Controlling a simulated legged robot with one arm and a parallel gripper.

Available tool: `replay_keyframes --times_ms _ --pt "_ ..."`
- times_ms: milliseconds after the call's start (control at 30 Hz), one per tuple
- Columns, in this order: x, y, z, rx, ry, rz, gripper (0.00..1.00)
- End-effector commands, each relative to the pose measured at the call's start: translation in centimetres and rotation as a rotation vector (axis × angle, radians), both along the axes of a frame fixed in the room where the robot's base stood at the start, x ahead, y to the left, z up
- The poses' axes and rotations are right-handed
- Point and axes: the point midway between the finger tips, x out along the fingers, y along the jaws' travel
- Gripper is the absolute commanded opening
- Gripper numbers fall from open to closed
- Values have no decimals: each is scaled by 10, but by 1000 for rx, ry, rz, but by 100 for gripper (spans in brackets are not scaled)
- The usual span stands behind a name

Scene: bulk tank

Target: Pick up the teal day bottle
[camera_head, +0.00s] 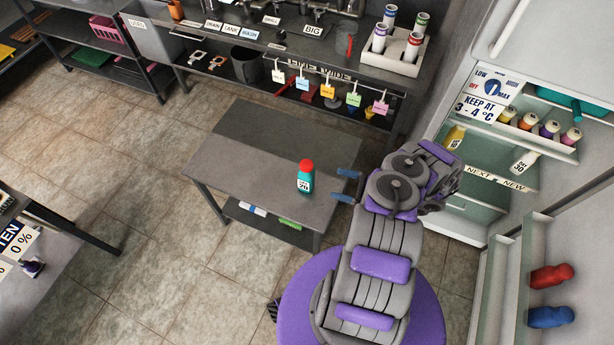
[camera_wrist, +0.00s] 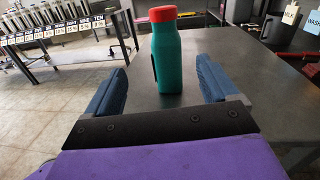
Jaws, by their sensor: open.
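The teal day bottle (camera_head: 305,180) with a red cap stands upright on a grey metal table (camera_head: 240,175), near the table's right end. It bears a white label with dark print. My gripper (camera_head: 346,186) is just right of the bottle, with its two blue fingers apart. In the wrist view the bottle (camera_wrist: 167,55) stands ahead, centred between the open fingers of my gripper (camera_wrist: 165,90). Floor of table shows between the fingers and nothing is held. The bottle's base appears near or just beyond the fingertips; I cannot tell exactly how deep it is.
An open fridge (camera_head: 480,150) with several bottles stands at the right. A back counter (camera_head: 290,50) holds a rack of tubes (camera_head: 398,50) and hanging colored tags. A lower shelf (camera_head: 265,222) is under the table. The table's left part is clear.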

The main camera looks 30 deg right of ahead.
Motion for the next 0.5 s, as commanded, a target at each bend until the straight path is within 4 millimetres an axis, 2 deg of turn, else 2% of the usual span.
replay_keyframes --times_ms 33,100,267,367,500 --pt "-11 -6 -13 8 18 -36 87" --pt "-23 -11 -27 17 35 -70 87" --pt "-37 -17 -42 26 54 -115 87" --pt "-34 -14 -45 28 57 -122 87" --pt "-15 0 -43 29 56 -120 87"
